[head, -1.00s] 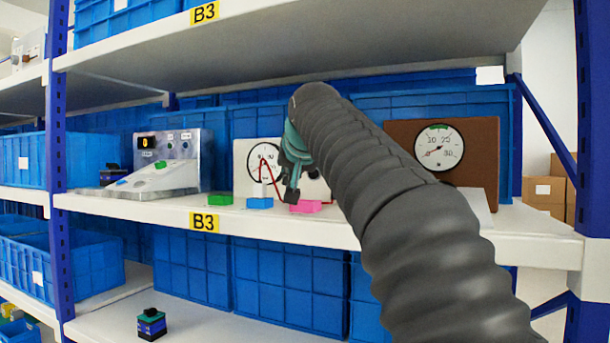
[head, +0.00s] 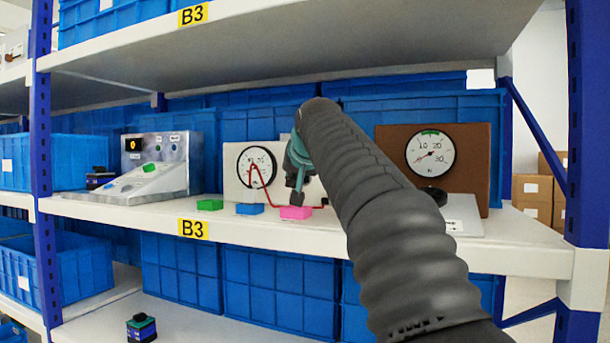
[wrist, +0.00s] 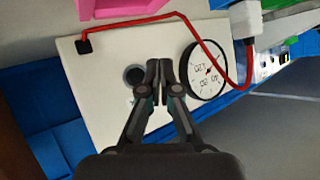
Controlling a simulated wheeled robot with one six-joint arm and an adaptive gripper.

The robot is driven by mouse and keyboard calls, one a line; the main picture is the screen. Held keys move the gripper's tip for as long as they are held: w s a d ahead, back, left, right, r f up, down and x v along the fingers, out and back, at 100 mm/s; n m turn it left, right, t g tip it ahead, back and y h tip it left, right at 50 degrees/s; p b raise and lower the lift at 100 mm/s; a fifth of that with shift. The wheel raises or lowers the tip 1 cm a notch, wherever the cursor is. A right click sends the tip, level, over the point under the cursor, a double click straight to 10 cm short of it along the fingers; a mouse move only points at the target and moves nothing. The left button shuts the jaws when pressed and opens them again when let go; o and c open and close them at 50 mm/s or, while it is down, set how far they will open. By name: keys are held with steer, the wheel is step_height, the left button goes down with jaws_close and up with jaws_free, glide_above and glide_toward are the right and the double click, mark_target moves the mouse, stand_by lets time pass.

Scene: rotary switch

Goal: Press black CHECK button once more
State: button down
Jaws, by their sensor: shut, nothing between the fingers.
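My gripper (head: 295,197) is shut and empty in front of a white panel (head: 232,180), above a pink block (head: 296,212). In the wrist view its fingertips (wrist: 159,62) lie between a round black button or knob (wrist: 135,75) and a round dial gauge (wrist: 205,71) on that panel. Contact with the black part cannot be made out. The gauge also shows in the head view (head: 257,167). No CHECK label is readable, so I cannot tell whether this black part is the CHECK button. My arm hides the panel's right side in the head view.
A silver console (head: 158,165) with a display stands to the left. A brown board (head: 475,165) with a gauge stands to the right. Green (head: 209,204) and blue (head: 249,209) blocks sit along the shelf (head: 110,210).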

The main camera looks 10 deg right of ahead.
steer(key=shift+w+d+p, duration=0.3)
steer(key=shift+w+d, duration=0.2)
steer(key=shift+w, duration=0.15)
steer(key=shift+w+d+p, duration=0.3)
steer(key=shift+w+d, duration=0.15)
steer(key=shift+w, duration=0.2)
stand_by(0.6)
steer(key=shift+w+d, duration=0.3)
steer(key=shift+w, duration=0.1)
steer(key=shift+w+d, duration=0.25)
steer(key=shift+w, duration=0.1)
stand_by(0.8)
steer(key=shift+s+a, duration=0.1)
steer(key=shift+s, duration=0.05)
steer(key=shift+s+a+b, duration=0.35)
steer(key=shift+s+a, duration=0.1)
steer(key=shift+s, duration=0.1)
stand_by(0.4)
steer(key=shift+s+a+b, duration=0.5)
steer(key=shift+s+a, duration=0.25)
steer(key=shift+s, duration=0.3)
steer(key=shift+s+a+b, duration=0.5)
steer(key=shift+s+a, duration=0.2)
steer(key=shift+s, duration=0.3)
